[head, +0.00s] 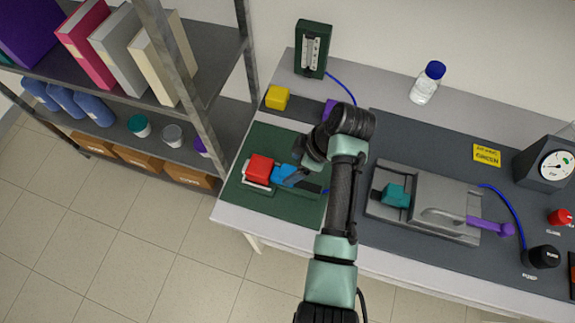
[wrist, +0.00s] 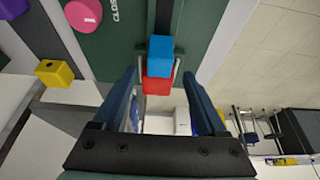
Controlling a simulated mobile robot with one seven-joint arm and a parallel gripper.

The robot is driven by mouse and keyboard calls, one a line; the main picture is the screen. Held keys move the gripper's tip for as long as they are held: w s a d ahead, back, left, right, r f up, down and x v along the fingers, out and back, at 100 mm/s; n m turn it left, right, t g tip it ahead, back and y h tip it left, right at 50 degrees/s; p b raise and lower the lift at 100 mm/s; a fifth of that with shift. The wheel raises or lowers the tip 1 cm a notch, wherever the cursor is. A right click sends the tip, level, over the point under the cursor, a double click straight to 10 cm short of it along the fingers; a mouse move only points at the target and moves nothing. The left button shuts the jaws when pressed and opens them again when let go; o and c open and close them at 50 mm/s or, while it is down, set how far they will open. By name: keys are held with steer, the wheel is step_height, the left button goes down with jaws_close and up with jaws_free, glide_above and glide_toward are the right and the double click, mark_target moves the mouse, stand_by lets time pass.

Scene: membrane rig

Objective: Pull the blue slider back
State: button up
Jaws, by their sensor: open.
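The blue slider (wrist: 160,48) is a blue block on a dark rail in the wrist view, right against a red block (wrist: 158,86). In the head view the red block (head: 260,168) sits on the left of the green panel (head: 262,140), with blue (head: 284,174) just right of it, partly mixed with my fingers. My gripper (wrist: 161,76) is open, one finger on each side of the red block in the picture. Whether the fingers touch either block cannot be told. In the head view my gripper (head: 303,180) is over the green panel, partly hidden by my wrist.
A grey fixture with a teal block (head: 395,194) and purple handle (head: 487,226) stands right of my arm. A yellow cube (head: 277,97), a dark green gauge (head: 313,50) and a bottle (head: 427,83) stand behind. A shelf (head: 200,60) is at left.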

mark_target(288, 171)
steer(key=shift+x, duration=2.25)
jaws_close()
